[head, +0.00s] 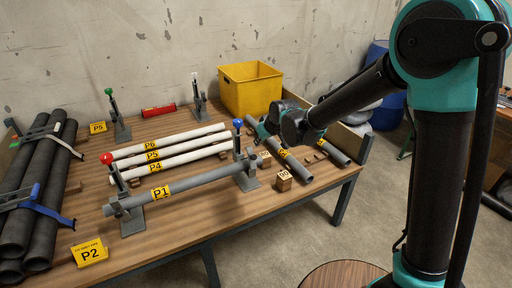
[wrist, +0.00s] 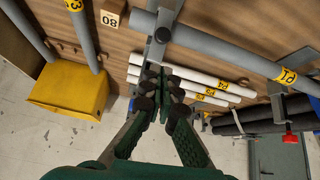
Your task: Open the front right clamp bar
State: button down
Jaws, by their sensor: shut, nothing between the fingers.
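The front right clamp (head: 247,172) stands on the table with a blue-knobbed bar (head: 238,130) that points up. It holds the right end of grey pipe P1 (head: 185,187). My gripper (head: 262,137) is just right of the blue knob and close to the bar; whether they touch cannot be told. In the wrist view the fingers of my gripper (wrist: 161,74) are together with nothing between them, beside the grey clamp metal (wrist: 160,32). The blue knob is not clear there, hidden by or near the fingers.
The front left clamp has a red knob (head: 107,158). White pipes (head: 170,147) lie behind P1. A wooden block (head: 284,180) and grey pipes (head: 290,167) lie to the right. A yellow bin (head: 250,88) stands at the back. Black pipes (head: 40,185) are bundled at left.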

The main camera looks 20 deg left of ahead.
aim_at(254, 157)
jog(key=x, duration=0.9)
jog(key=shift+w+f, duration=0.1)
jog(key=shift+f, duration=0.1)
jog(key=shift+d, duration=0.1)
jog(key=shift+s+d+y, duration=0.15)
jog(key=shift+s+y, duration=0.1)
jog(key=shift+y, duration=0.05)
jog(key=shift+d+t, duration=0.1)
jog(key=shift+t, duration=0.2)
jog(key=shift+s+d+f, duration=0.1)
jog(key=shift+s+d, duration=0.05)
jog(key=shift+s, duration=0.05)
jog(key=shift+s+d+f, duration=0.25)
jog(key=shift+s+d, duration=0.45)
jog(key=shift+d, duration=0.1)
jog(key=shift+s+d+f, duration=0.7)
jog(key=shift+s+d, duration=0.05)
jog(key=shift+d, duration=0.15)
jog(key=shift+s+d, duration=0.1)
jog(key=shift+d, duration=0.1)
